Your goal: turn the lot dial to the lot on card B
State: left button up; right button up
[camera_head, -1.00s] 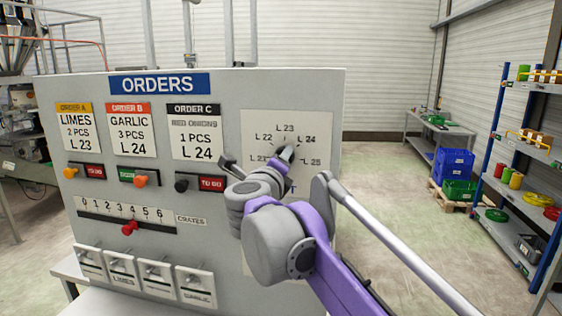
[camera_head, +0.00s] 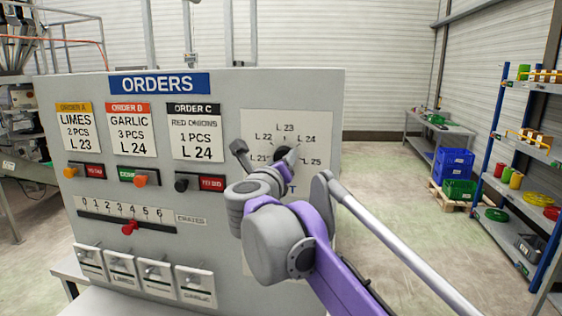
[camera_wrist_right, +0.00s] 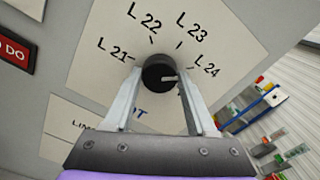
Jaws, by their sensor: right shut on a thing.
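The lot dial is a round black knob (camera_head: 281,152) on a pale plate at the panel's right, ringed by L 21 to L 25. My right gripper (camera_wrist_right: 161,80) is shut on the knob (camera_wrist_right: 157,68), one finger on each side. In the right wrist view the knob's pale mark points right and slightly down, near the L 24 side; a finger hides L 25, so I cannot tell the exact setting. Card B (camera_head: 130,130), with a red header, reads GARLIC, 3 PCS, L 24. My left gripper is not in view.
Card A (camera_head: 78,131) reads L 23 and card C (camera_head: 195,132) reads L 24. Below are order switches, a crates slider with a red knob (camera_head: 130,228) and several small levers. A shelf rack (camera_head: 525,160) and blue crates (camera_head: 453,165) stand at the right, clear of the panel.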

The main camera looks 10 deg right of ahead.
jog(key=o, duration=1.4)
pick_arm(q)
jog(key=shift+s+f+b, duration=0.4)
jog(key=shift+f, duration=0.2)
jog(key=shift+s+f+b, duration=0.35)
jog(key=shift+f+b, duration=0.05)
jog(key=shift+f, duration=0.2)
pick_arm(e)
jog(key=v, duration=1)
jog(key=shift+s+a, duration=0.15)
jog(key=shift+s, duration=0.25)
